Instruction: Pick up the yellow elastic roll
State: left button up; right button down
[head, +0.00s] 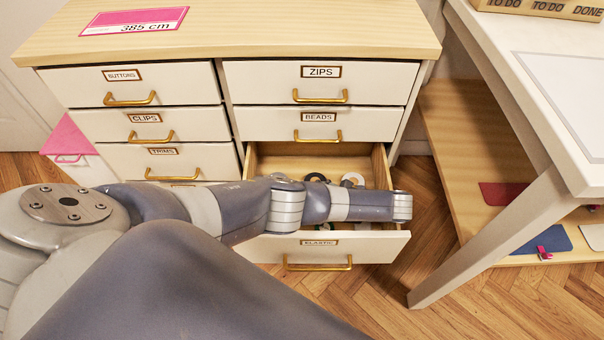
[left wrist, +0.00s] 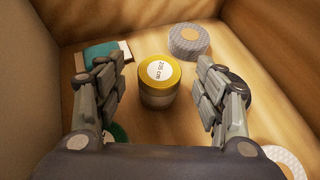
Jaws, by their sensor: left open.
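The yellow elastic roll (left wrist: 158,84) stands in the drawer in the left wrist view, with a white label reading what looks like 235 cm on top. My left gripper (left wrist: 160,88) is open, with one finger on each side of the roll and a gap on both sides. In the head view my left arm reaches over the open drawer labelled ELASTIC (head: 320,242), and the arm hides the yellow roll and the gripper's fingertips. My right gripper is in neither view.
Around the roll lie a grey roll (left wrist: 189,40), a teal item (left wrist: 102,56), a green roll behind the left finger, a dark roll (left wrist: 238,88) behind the right finger and a white patterned roll (left wrist: 284,162). Closed drawers (head: 320,83) stand above. A white table (head: 560,90) is at right.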

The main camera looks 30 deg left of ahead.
pick_arm(q)
jog(key=shift+b+x, duration=0.9)
jog(key=shift+x, duration=2.95)
jog(key=shift+c, duration=0.4)
jog(key=c, duration=1.1)
jog(key=shift+c, duration=0.2)
